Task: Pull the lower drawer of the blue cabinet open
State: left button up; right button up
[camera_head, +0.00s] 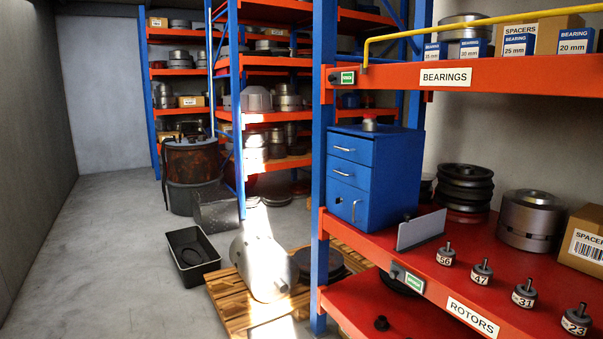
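The blue cabinet (398,175) stands on the red shelf right of the blue rack post, with a small round metal part on top. Its front has an upper drawer (350,142) and a lower drawer (350,167), each with a pale horizontal handle. Below them is a taller panel (342,205) with an upright handle near its right edge. Both drawers and the panel look shut. The post stands close to the front's left edge. Neither of my grippers is in view.
A grey plate (421,229) stands on the shelf in front of the cabinet's right side. Several numbered rotors (482,273) line the shelf edge. A wooden pallet (234,309) with a large grey part and a black tray (192,256) sit on the floor. The left floor is clear.

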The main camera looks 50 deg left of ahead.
aim_at(356, 175)
jog(key=u, duration=1.25)
jog(key=i, duration=0.35)
jog(key=z, duration=0.05)
